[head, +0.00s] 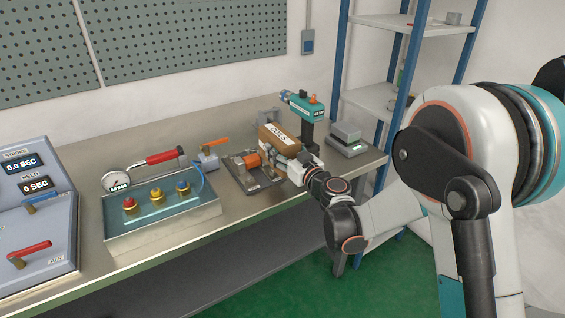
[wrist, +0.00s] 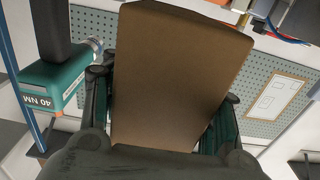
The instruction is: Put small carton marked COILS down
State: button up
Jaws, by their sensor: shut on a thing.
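In the wrist view the carton (wrist: 180,75) fills the middle, tilted in the picture. My gripper (head: 296,163) is shut on it, with dark fingers on both sides in the wrist view (wrist: 165,120). The carton hides part of what lies behind it. Whether its underside touches anything cannot be told.
A fixture plate with an orange cylinder (head: 251,160) sits just left of the carton. A teal tool marked 40 NM (wrist: 50,90) stands close behind. A grey block (head: 345,138) is to the right. A tray with coloured knobs (head: 150,222) and a gauge (head: 117,181) stand left.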

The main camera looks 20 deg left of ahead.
jog(key=shift+f+b, duration=0.6)
jog(key=shift+f, duration=1.25)
jog(key=shift+f, duration=0.1)
jog(key=shift+f+b, duration=0.25)
jog(key=shift+b, duration=0.1)
jog(key=o, duration=1.3)
jog(key=shift+o, duration=0.2)
jog(key=shift+r, duration=0.15)
